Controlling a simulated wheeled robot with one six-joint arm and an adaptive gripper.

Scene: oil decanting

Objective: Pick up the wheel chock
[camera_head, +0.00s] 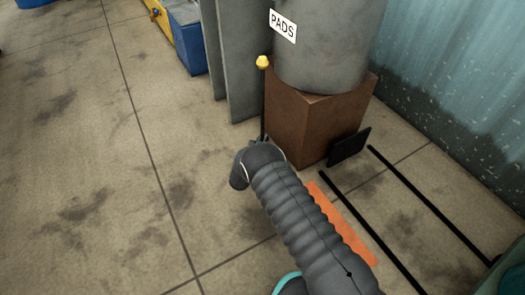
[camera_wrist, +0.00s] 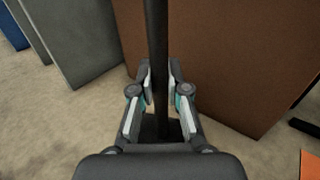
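A thin upright black rod topped by a yellow knob (camera_head: 262,62) stands by the front left edge of a brown block in the head view. It may be the handle of the wheel chock; its lower end is hidden behind my arm, and I see no chock body clearly. In the wrist view the black rod (camera_wrist: 157,40) runs down between the two fingers of my gripper (camera_wrist: 160,85).
The brown block (camera_head: 290,130) bears a large grey cylinder (camera_head: 325,45) labelled PADS, close beside the rod. Grey panels (camera_head: 245,70) stand behind. The left floor is clear.

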